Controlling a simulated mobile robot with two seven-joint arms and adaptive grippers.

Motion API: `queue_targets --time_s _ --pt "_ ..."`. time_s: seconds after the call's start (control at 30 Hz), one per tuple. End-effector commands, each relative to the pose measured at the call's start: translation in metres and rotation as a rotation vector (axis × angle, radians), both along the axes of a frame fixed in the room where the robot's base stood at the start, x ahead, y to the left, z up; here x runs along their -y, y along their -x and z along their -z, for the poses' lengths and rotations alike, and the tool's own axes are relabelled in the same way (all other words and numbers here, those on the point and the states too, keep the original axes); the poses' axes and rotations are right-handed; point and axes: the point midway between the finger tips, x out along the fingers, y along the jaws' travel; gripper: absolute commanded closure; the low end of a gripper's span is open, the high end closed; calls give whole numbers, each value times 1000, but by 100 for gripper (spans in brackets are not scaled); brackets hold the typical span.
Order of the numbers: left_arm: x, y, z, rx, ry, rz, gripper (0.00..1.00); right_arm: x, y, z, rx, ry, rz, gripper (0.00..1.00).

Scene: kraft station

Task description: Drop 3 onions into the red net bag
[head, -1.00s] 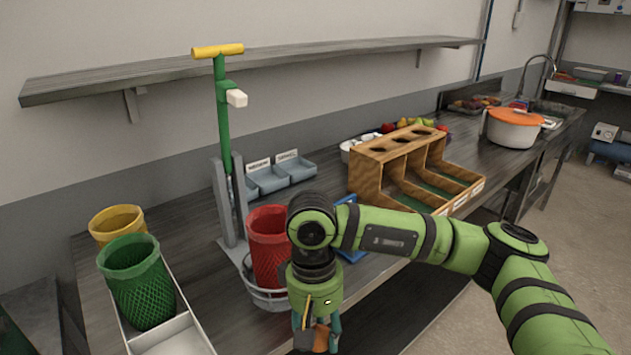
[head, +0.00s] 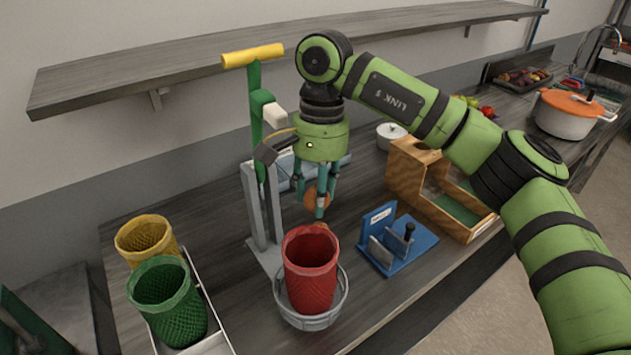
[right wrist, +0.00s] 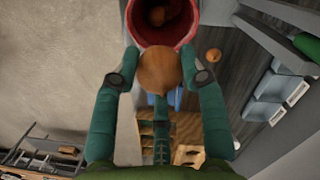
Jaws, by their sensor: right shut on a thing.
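The red net bag (head: 311,278) stands upright and open-topped in a round grey holder (head: 334,310) at the front of the table; its rim also shows in the right wrist view (right wrist: 165,41). My right gripper (head: 318,210) is shut on a brown onion (head: 311,198), held above the table near the bag's rim. The held onion (right wrist: 160,72) shows between the fingers in the right wrist view. A second onion (right wrist: 157,16) lies inside the bag. Another onion (right wrist: 213,55) lies on the table beside the bag. My left gripper is not in view.
A green post with a yellow handle (head: 252,56) stands just behind the bag. Yellow (head: 147,238) and green (head: 172,303) net bags stand at left. A blue fixture (head: 398,240) and wooden bin rack (head: 408,170) are at right. A shelf (head: 200,67) hangs behind.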

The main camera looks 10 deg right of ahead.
Motion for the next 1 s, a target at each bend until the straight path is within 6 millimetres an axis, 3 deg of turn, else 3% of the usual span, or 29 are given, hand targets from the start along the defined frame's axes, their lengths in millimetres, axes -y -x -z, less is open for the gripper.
queue_targets --time_s 0.4,0.73,0.77,0.8,0.83,1.0 --pt "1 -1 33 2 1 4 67 1 0 49 0 0 -1 86" --pt "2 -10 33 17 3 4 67 0 0 52 2 0 -2 86" --pt "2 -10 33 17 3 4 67 0 0 52 2 0 -2 54" --pt "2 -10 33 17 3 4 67 0 0 52 2 0 -2 38" --pt "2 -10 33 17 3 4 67 0 0 52 2 0 -2 30" --pt "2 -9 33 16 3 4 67 0 0 52 2 0 -2 30"
